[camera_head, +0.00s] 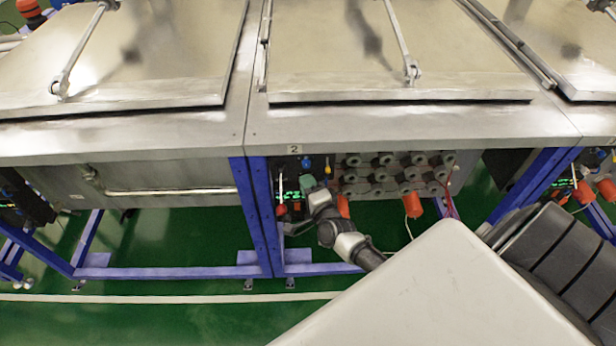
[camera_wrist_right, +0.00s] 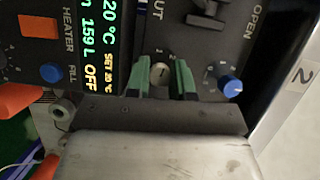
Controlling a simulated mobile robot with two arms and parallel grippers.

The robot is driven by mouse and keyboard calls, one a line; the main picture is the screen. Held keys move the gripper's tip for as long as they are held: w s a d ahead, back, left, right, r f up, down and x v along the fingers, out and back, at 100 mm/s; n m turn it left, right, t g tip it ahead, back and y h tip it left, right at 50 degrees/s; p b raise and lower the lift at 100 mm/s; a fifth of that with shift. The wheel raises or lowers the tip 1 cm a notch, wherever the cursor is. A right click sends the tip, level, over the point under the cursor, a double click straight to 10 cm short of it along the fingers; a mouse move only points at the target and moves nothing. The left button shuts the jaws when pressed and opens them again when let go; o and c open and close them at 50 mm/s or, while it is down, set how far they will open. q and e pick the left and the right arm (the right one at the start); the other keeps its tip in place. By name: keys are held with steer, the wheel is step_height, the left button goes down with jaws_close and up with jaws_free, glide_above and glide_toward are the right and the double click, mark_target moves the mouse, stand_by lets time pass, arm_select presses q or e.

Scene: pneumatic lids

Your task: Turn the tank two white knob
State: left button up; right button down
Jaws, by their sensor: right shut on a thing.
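The tank two control panel (camera_head: 285,180) is under the steel tank's front edge, below the label "2" (camera_head: 293,149). In the right wrist view, the panel (camera_wrist_right: 205,65) is dark and turned on its side. The small white knob (camera_wrist_right: 160,75) has a dark pointer line and sits between the green fingertips of my right gripper (camera_wrist_right: 161,80). The fingers are shut on it from both sides. In the head view my right gripper (camera_head: 307,185) is at the panel, and its arm hides part of the panel and the knob. My left gripper is not in view.
A blue knob (camera_wrist_right: 232,87) sits beside the gripper, and another blue knob (camera_wrist_right: 50,72) is near the lit display (camera_wrist_right: 97,45). A dark lever (camera_wrist_right: 208,12) stands out from the panel. Valves (camera_head: 385,175) and blue frame posts (camera_head: 258,215) are close to the arm.

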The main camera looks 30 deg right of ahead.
steer(key=shift+n+g+p, duration=0.7)
steer(key=shift+n+p, duration=1)
steer(key=shift+p, duration=0.2)
steer(key=c, duration=1)
jaws_free()
steer(key=v, duration=1.1)
steer(key=shift+w+a, duration=0.1)
